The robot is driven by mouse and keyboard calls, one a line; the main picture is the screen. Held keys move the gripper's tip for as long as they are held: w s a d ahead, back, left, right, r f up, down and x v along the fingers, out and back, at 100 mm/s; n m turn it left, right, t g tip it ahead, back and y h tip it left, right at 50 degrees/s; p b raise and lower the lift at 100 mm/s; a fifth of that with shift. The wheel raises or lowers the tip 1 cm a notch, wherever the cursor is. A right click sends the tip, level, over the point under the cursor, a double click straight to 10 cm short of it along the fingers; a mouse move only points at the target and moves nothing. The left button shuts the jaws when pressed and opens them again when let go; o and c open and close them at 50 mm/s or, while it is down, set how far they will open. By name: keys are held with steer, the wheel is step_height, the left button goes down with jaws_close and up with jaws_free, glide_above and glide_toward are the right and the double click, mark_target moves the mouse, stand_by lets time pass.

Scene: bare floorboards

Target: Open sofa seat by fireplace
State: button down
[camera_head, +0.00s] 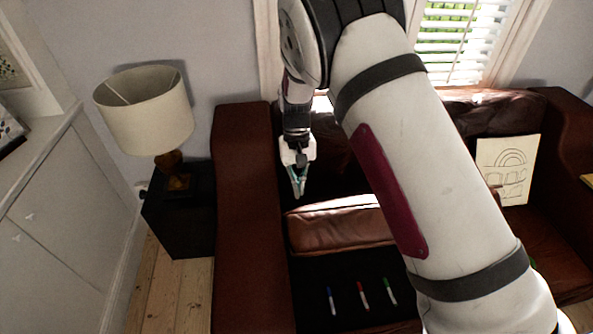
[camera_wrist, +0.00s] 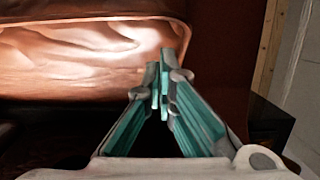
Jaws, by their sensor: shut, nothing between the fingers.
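The brown leather sofa (camera_head: 240,190) stands below the window. Its left seat cushion (camera_head: 338,222) is raised toward the backrest, and a dark open space (camera_head: 310,278) shows in front of and below it. The cushion's lit leather underside or face also fills the upper left of the wrist view (camera_wrist: 85,55). My gripper (camera_head: 298,192) is shut and empty. It hangs beside the cushion's upper left corner, near the left armrest. In the wrist view its teal fingertips (camera_wrist: 160,82) meet near the cushion's right edge; I cannot tell if they touch it. No fireplace shows.
Blue (camera_head: 331,301), red (camera_head: 363,296) and green (camera_head: 390,291) markers lie in the dark space. A lamp (camera_head: 145,108) stands on a black side table (camera_head: 178,215) left of the sofa. A drawing (camera_head: 505,168) leans on the right seat. My arm hides the sofa's middle.

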steer(key=s, duration=0.1)
steer(key=s+f, duration=0.1)
steer(key=shift+s+d+p, duration=0.25)
steer(key=shift+s+p, duration=0.05)
steer(key=shift+p, duration=0.05)
steer(key=shift+w+f, duration=0.1)
